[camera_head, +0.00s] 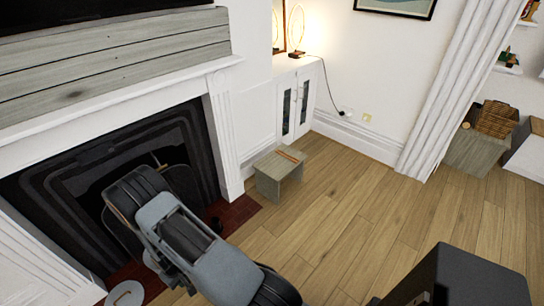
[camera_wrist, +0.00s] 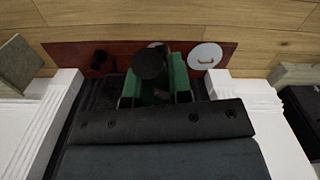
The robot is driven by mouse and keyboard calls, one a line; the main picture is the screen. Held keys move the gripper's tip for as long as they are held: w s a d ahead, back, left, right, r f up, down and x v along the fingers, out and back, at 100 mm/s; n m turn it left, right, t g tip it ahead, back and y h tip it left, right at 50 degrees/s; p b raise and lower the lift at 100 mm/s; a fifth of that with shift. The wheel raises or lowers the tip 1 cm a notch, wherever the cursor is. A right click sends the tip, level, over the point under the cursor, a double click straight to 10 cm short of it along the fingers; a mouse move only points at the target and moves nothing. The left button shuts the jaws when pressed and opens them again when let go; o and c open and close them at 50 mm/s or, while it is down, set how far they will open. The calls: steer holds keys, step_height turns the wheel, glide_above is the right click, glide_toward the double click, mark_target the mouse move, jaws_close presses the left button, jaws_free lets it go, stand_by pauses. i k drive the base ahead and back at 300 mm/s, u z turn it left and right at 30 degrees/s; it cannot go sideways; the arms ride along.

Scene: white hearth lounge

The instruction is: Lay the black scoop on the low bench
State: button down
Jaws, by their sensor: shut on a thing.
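My gripper (camera_wrist: 156,88) shows two green fingers in the wrist view, shut on the black scoop (camera_wrist: 150,63). The scoop's dark rounded end sticks out beyond the fingers, above the dark red hearth; the rest is partly hidden between them. In the head view my arm reaches toward the fireplace and hides most of the gripper; I cannot clearly make out the scoop there. The low bench (camera_head: 267,186) is a small grey wooden stool right of the fireplace, apart from my gripper. It also shows at the left edge of the wrist view (camera_wrist: 18,64). An orange-brown strip (camera_head: 291,155) is on its top.
The black fireplace (camera_head: 60,190) with its white surround (camera_head: 222,135) is close to my arm. A pale round lid (camera_head: 124,294) lies on the red hearth (camera_head: 240,212). A white cabinet (camera_head: 295,105) stands behind the bench. The wooden floor (camera_head: 370,215) to the right is clear.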

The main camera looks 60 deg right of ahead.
mark_target(277, 164)
steer(key=z, duration=2.05)
steer(key=i, duration=2.3)
steer(key=u, duration=1.05)
